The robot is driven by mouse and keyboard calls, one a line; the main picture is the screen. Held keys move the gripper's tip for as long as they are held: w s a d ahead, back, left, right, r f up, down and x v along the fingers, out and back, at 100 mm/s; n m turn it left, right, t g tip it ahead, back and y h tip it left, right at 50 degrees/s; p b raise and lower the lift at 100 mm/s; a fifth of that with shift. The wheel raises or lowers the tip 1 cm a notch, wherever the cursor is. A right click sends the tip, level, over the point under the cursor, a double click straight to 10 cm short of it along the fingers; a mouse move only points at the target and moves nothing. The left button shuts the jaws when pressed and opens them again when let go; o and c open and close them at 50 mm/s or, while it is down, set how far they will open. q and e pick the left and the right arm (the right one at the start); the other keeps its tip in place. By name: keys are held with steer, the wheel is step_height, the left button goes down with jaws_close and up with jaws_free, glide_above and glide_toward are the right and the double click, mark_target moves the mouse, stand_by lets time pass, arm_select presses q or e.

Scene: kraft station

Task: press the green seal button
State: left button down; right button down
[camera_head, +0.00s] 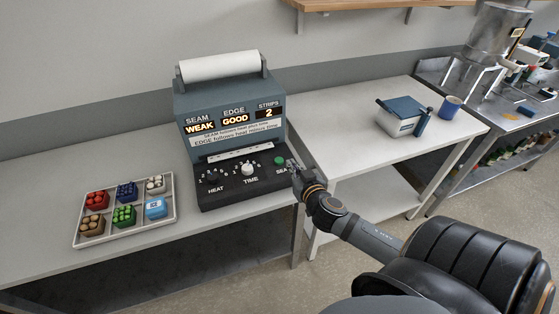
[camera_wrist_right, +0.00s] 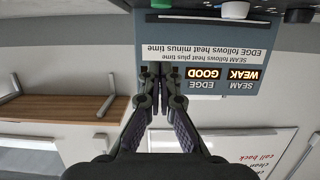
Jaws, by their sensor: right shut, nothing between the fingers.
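The sealing machine (camera_head: 230,125) stands on the bench, blue-grey with a white roll on top. Its displays read SEAM WEAK, EDGE GOOD and STRIPS 2. The green seal button (camera_head: 280,161) is on the right of its dark front panel, above the partly covered SEAL label. It also shows in the right wrist view, the green button (camera_wrist_right: 161,4) cut by the top edge. My right gripper (camera_head: 291,167) is shut and empty, just right of the button in the head view; I cannot tell if they touch. My left gripper is not in view.
HEAT (camera_head: 213,177) and TIME (camera_head: 247,170) knobs sit left of the button. A sectioned tray (camera_head: 124,234) of small coloured items lies at left. A blue-lidded box (camera_head: 398,123) and blue mug (camera_head: 450,108) stand on the right table. A shelf (camera_head: 345,5) hangs above.

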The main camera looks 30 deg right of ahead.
steer(key=shift+a, duration=0.15)
steer(key=p, duration=0.2)
glide_above(281, 167)
step_height(281, 167, down, 2)
steer(key=shift+w, duration=0.1)
step_height(281, 167, down, 3)
steer(key=shift+f, duration=0.75)
